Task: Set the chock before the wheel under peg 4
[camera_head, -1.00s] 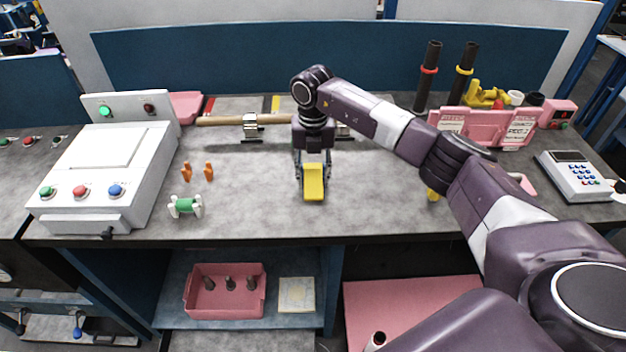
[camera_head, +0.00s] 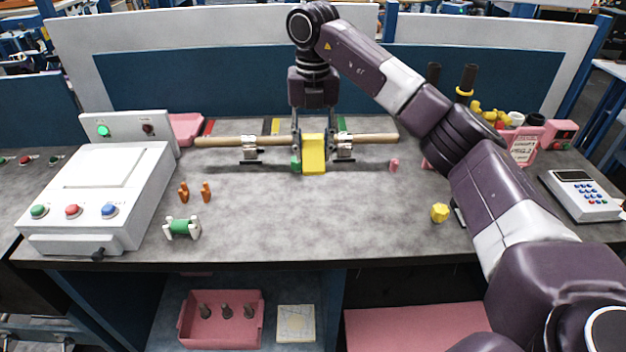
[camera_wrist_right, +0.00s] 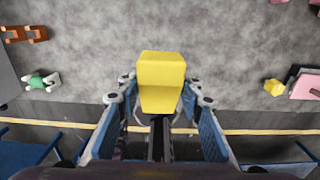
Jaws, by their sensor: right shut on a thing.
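My right gripper (camera_head: 313,146) points down and is shut on a yellow block (camera_head: 314,158), perhaps the chock. The block also shows between the fingers in the right wrist view (camera_wrist_right: 162,80). In the head view it overlaps the middle of a wooden rod (camera_head: 222,142) lying across two metal stands (camera_head: 250,148). Whether it touches the rod or the table, I cannot tell. A small green piece (camera_head: 296,164) shows just left of the block. Coloured strips stand behind the rod, partly hidden by the gripper. No wheel or numbered peg can be made out. My left gripper is not in view.
A white button console (camera_head: 95,190) stands at the left. Two orange pieces (camera_head: 184,192) and a green-and-white spool (camera_head: 182,227) lie near it. A yellow nut-like piece (camera_head: 439,213) and keypad (camera_head: 580,195) are at the right. The front middle of the table (camera_head: 315,220) is clear.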

